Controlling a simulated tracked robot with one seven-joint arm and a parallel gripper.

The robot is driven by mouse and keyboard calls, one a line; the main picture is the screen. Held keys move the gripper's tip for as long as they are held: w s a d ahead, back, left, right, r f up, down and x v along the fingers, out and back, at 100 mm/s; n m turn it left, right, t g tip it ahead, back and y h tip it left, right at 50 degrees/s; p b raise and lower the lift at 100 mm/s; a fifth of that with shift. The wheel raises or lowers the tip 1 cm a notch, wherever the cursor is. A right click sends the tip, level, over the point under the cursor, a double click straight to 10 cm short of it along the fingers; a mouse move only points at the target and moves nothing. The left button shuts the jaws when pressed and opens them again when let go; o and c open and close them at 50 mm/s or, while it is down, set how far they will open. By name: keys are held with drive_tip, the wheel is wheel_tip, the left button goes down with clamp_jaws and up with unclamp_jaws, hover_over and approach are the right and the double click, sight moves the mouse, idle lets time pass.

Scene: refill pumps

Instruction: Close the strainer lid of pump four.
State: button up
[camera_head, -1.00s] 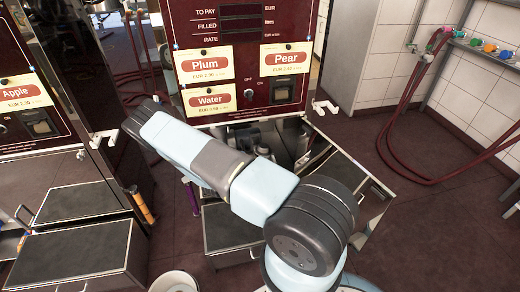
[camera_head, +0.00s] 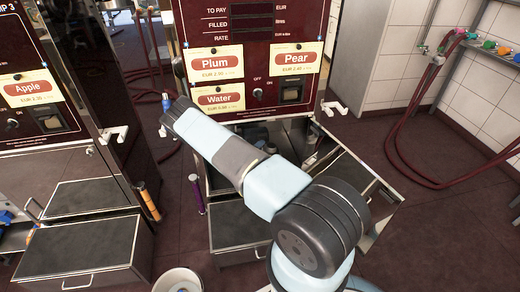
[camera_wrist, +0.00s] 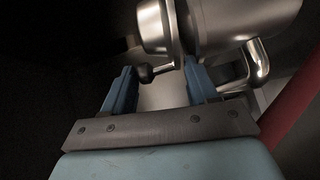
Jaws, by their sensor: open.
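In the wrist view, a shiny metal strainer body (camera_wrist: 235,22) lies across the top, with a round metal end piece (camera_wrist: 156,25) at its left. I cannot tell whether this is the lid or how far it stands open. A small lever with a dark round knob (camera_wrist: 146,73) hangs below it. My gripper (camera_wrist: 160,84) is open, with a blue finger on each side of the knob, the left one close to it. I cannot tell whether they touch. In the head view, the pump (camera_head: 255,112) has its lower cabinet open; my arm hides the gripper and the strainer.
A bent metal pipe (camera_wrist: 260,62) and a red hose (camera_wrist: 293,105) are right of the fingers. A white bucket (camera_head: 178,280) stands in front. The floor at right (camera_head: 450,220) is clear.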

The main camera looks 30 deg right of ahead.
drive_tip(key=shift+w+d+f, duration=0.1)
drive_tip(key=shift+w+d, duration=0.25)
drive_tip(key=shift+d, duration=0.3)
clamp_jaws()
